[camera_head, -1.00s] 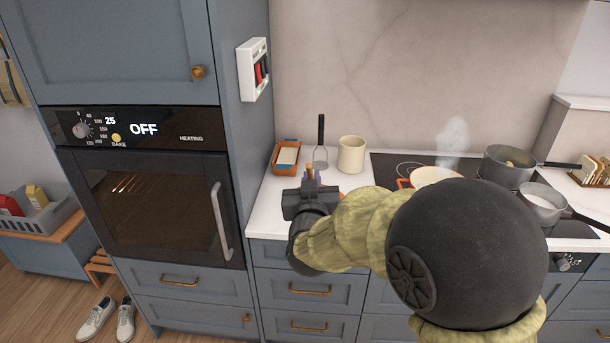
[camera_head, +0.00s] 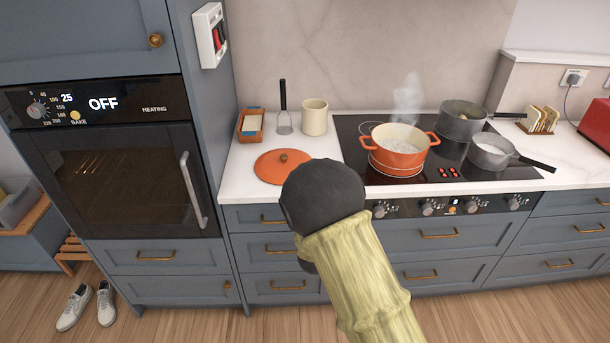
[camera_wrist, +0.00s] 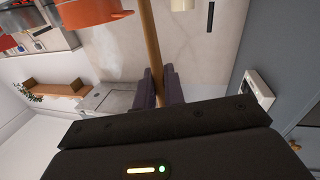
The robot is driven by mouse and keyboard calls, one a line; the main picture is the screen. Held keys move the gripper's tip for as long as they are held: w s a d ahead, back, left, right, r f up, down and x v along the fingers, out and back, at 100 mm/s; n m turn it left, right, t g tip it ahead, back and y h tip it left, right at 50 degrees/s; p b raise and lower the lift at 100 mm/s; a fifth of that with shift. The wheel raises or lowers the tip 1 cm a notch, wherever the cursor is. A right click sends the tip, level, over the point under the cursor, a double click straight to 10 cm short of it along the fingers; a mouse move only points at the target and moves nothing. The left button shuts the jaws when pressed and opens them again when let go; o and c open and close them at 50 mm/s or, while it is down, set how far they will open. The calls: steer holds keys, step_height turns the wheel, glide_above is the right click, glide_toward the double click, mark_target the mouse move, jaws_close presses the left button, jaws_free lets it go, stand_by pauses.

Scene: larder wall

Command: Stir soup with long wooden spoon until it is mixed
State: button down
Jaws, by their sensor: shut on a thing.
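The orange pot (camera_head: 398,160) stands on the hob with pale soup (camera_head: 400,138) in it, and steam rises above it. In the wrist view, my gripper (camera_wrist: 159,88) is shut on the handle of the long wooden spoon (camera_wrist: 151,40). The handle runs up between the fingers to the top edge of that view, so the spoon's far end is out of sight. An orange pot (camera_wrist: 90,12) shows at the top left there, left of the handle. In the head view my arm hides the gripper and spoon.
An orange lid (camera_head: 272,168) lies on the counter left of the hob. Behind it are a cream crock (camera_head: 315,118), a masher (camera_head: 284,115) and an orange tray (camera_head: 251,126). A grey pot (camera_head: 462,122) and a saucepan (camera_head: 491,152) stand right of the orange pot.

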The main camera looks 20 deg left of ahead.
steer(key=s+d+f, duration=0.1)
steer(key=d+f, duration=1)
steer(key=d, duration=0.2)
steer(key=s+d+f+m+h, duration=0.1)
steer(key=s+d+f, duration=0.1)
steer(key=d+f, duration=0.9)
steer(key=d, duration=0.3)
steer(key=shift+s+f+h, duration=0.2)
steer(key=shift+f+h, duration=0.1)
